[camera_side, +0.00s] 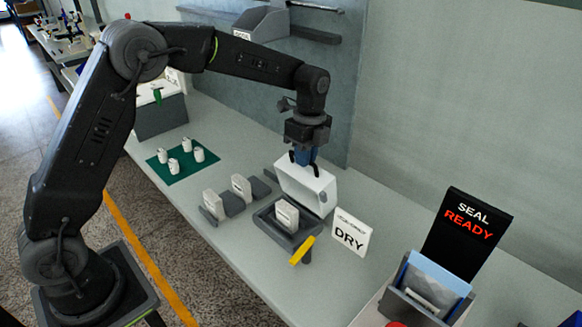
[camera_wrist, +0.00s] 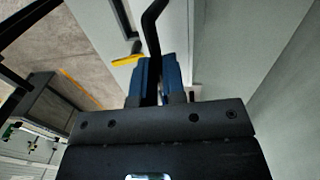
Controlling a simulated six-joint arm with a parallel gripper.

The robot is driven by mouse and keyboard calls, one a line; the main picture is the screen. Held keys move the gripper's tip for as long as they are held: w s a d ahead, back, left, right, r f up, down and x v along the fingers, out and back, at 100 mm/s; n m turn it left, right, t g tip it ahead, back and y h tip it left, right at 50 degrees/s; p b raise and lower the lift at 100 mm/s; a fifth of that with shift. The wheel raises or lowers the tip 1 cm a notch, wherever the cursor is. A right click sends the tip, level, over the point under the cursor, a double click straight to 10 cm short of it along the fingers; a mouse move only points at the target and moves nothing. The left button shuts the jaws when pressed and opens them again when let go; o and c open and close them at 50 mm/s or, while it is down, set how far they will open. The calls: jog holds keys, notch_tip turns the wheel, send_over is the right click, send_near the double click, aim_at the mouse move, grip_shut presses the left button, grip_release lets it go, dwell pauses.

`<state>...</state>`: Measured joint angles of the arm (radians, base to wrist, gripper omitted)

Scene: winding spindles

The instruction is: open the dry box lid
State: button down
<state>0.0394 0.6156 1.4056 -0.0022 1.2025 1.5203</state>
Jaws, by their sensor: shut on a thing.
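The dry box (camera_side: 262,222) is a low grey tray on the bench, with a white block (camera_side: 287,215) standing inside it. Its white lid (camera_side: 308,190) stands steeply tilted up at the box's back edge, so the box is uncovered. My gripper (camera_side: 305,157) is above the lid's upper edge, with its blue fingers shut on the dark lid handle. In the wrist view the blue fingers (camera_wrist: 158,82) are closed around the bent black handle (camera_wrist: 152,28). The lid's hinge line is mostly hidden.
A yellow piece (camera_side: 302,250) sits at the box's front right corner, beside the DRY sign (camera_side: 350,232). White blocks in grey holders (camera_side: 215,205) stand left of the box. A green mat (camera_side: 180,172) holds several white pieces. A SEAL READY display (camera_side: 467,232) stands right.

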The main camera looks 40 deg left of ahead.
jog(key=w+f, duration=0.3)
jog(key=w, duration=0.6)
jog(key=shift+w+a, duration=0.15)
jog(key=shift+w, duration=0.05)
dwell(0.3)
jog(key=c, duration=1.3)
grip_release()
jog(key=shift+w, duration=0.15)
jog(key=shift+o, duration=0.5)
notch_tip(320, 180, up, 8)
jog(key=shift+w+f, duration=0.2)
jog(key=shift+w, duration=0.05)
